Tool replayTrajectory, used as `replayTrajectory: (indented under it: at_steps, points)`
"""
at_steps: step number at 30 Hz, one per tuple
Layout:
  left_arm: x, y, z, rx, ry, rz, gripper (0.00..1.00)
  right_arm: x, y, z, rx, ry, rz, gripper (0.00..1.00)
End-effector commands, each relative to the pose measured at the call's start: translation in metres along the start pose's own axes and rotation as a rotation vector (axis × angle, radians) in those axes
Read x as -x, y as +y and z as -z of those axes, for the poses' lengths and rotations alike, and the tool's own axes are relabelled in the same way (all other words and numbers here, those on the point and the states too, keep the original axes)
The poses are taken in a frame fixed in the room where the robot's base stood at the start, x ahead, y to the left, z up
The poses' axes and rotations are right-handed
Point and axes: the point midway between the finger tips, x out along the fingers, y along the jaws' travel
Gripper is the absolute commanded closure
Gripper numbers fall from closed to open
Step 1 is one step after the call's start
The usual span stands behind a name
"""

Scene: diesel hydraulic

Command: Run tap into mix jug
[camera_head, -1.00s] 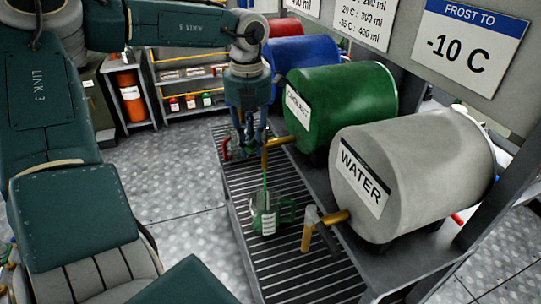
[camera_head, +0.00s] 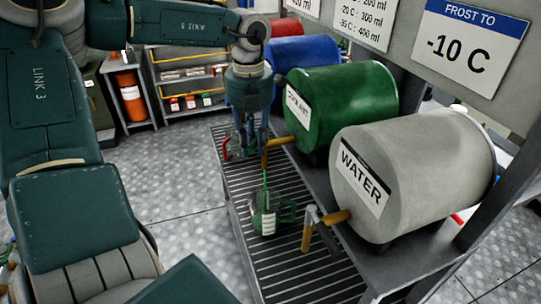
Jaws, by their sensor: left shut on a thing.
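The mix jug (camera_head: 265,217) stands upright on the slatted drip tray (camera_head: 325,282), with green liquid in it. A thin green stream (camera_head: 265,190) runs down into it from the brass tap (camera_head: 279,143) of the green coolant drum (camera_head: 342,104). My left gripper (camera_head: 245,150) points down beside this tap. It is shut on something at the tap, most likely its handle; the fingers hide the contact. A red handle (camera_head: 225,147) shows just left of the fingers. My right gripper is not in the view.
The grey water drum (camera_head: 412,170) with its own tap (camera_head: 325,222) stands nearer, right of the jug. Blue (camera_head: 302,62) and red (camera_head: 287,27) drums stand behind. A sign (camera_head: 466,44) hangs above. The floor (camera_head: 165,175) left of the tray is clear.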

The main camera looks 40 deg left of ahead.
Motion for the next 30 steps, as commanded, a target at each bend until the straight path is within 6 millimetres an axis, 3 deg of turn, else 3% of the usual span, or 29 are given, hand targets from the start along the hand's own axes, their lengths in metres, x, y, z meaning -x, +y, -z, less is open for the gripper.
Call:
replayTrajectory:
  at_steps: [15, 24, 25, 27, 30]
  points:
    - [-0.001, -0.041, -0.012, 0.644, 0.002, -0.001, 0.97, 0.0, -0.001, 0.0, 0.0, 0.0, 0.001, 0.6]
    - [0.0, -0.045, -0.015, 0.689, 0.001, 0.006, 0.97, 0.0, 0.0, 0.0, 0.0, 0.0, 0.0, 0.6]
    - [0.0, -0.045, -0.015, 0.689, 0.001, 0.006, 0.72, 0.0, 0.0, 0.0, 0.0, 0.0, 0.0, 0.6]
    - [0.0, -0.044, -0.015, 0.688, 0.0, 0.006, 0.58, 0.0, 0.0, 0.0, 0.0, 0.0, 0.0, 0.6]
    - [0.0, -0.044, -0.015, 0.688, 0.0, 0.004, 0.56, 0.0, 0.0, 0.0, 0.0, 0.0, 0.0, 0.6]
